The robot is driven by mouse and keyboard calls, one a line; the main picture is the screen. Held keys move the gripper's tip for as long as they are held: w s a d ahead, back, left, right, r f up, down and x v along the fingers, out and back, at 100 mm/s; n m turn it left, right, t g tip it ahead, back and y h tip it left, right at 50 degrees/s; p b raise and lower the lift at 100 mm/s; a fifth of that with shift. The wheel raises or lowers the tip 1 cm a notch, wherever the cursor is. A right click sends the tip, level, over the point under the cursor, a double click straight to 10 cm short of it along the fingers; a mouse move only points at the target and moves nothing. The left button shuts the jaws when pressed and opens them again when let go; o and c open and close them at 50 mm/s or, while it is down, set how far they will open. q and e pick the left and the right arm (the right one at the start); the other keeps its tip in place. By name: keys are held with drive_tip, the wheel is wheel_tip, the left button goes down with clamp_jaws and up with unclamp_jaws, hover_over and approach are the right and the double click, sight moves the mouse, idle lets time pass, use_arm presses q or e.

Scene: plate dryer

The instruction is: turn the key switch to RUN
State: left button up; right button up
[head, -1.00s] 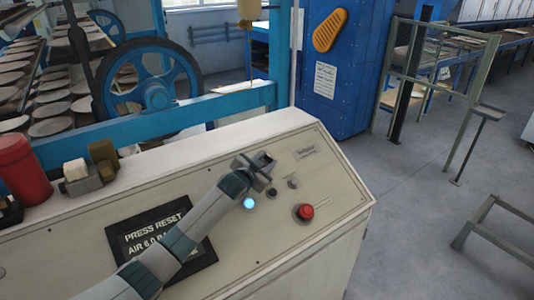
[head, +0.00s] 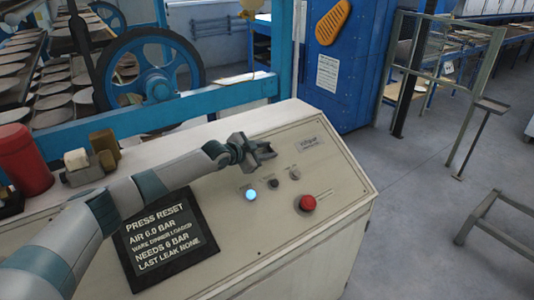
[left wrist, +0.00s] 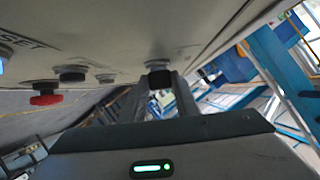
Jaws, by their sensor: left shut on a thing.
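My left gripper (head: 266,152) is at the upper part of the cream console panel (head: 240,240). In the left wrist view its two fingers are closed on the dark key switch (left wrist: 159,78), which sticks out of the panel. The gripper hides the key switch in the head view. Its position markings cannot be read. A small label plate (head: 310,143) is to the right of the gripper, too small to read. My right gripper is not in view.
A red cylinder (head: 22,160) stands at left. A blue beam (head: 160,118) runs behind the console.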

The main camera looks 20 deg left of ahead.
use_arm(q)
drive_tip(key=shift+r, duration=0.15)
idle(0.3)
drive_tip(key=o, duration=1)
drive_tip(key=shift+w, duration=0.1)
drive_tip(key=shift+o, duration=0.2)
drive_tip(key=shift+s+a+r+b, duration=0.1)
drive_tip(key=shift+s+a+b, duration=0.25)
drive_tip(key=shift+s, duration=0.45)
drive_tip(key=b+v, duration=0.4)
drive_tip(key=v, duration=1.1)
drive_tip(key=shift+s+a+r+b, duration=0.2)
drive_tip(key=shift+r+b, duration=0.1)
drive_tip(key=shift+b, duration=0.1)
drive_tip(key=shift+s, duration=0.1)
